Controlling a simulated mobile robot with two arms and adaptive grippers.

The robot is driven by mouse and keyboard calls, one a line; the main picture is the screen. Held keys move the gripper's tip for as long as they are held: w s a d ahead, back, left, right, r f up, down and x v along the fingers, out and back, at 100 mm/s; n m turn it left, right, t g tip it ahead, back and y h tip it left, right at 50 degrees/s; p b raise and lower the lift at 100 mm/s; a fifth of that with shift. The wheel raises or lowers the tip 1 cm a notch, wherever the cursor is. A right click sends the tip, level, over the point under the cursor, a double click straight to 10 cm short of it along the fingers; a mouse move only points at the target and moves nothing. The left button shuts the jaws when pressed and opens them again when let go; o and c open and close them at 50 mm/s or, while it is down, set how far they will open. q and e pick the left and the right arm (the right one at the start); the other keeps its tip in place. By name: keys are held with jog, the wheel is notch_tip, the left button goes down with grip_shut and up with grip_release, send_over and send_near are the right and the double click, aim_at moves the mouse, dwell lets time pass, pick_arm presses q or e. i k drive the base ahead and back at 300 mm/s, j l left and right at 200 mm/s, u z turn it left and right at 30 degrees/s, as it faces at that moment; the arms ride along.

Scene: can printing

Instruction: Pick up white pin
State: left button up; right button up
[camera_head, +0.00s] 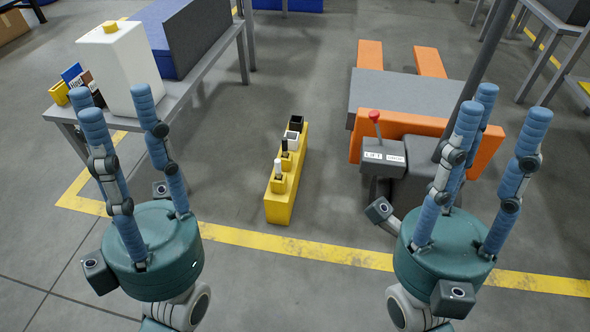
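A white pin (278,167) stands upright on the near end of a long yellow block (279,206) on the floor, in the middle of the head view. Behind it in the same row are a small black-topped pin (285,147), a white piece (291,141) and a black piece (296,123). My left gripper (112,104) is open and empty, left of the yellow block and apart from it. My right gripper (502,108) is open and empty, well to the right of the block. Neither gripper touches the pin.
A grey table (213,66) at upper left bears a white container (121,68) and a blue box (187,32). At right stands an orange and grey pallet lift (408,92) with a red-knobbed lever (374,116). Floor around the yellow block is clear. A yellow line (311,250) crosses the floor.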

aim_at(278, 176)
jog(key=i+j+z, duration=0.1)
jog(key=j+z, duration=0.15)
jog(key=z, duration=0.15)
jog(key=j+z, duration=0.35)
jog(key=i+j+z, duration=0.1)
jog(key=z, duration=0.3)
jog(key=j+z, duration=0.1)
jog(key=j, duration=0.5)
jog(key=j+z, duration=0.1)
jog(key=j, duration=0.5)
jog(key=k+j+z, duration=0.1)
jog(key=j, duration=0.45)
jog(key=k+j+z, duration=0.1)
jog(key=j, duration=0.5)
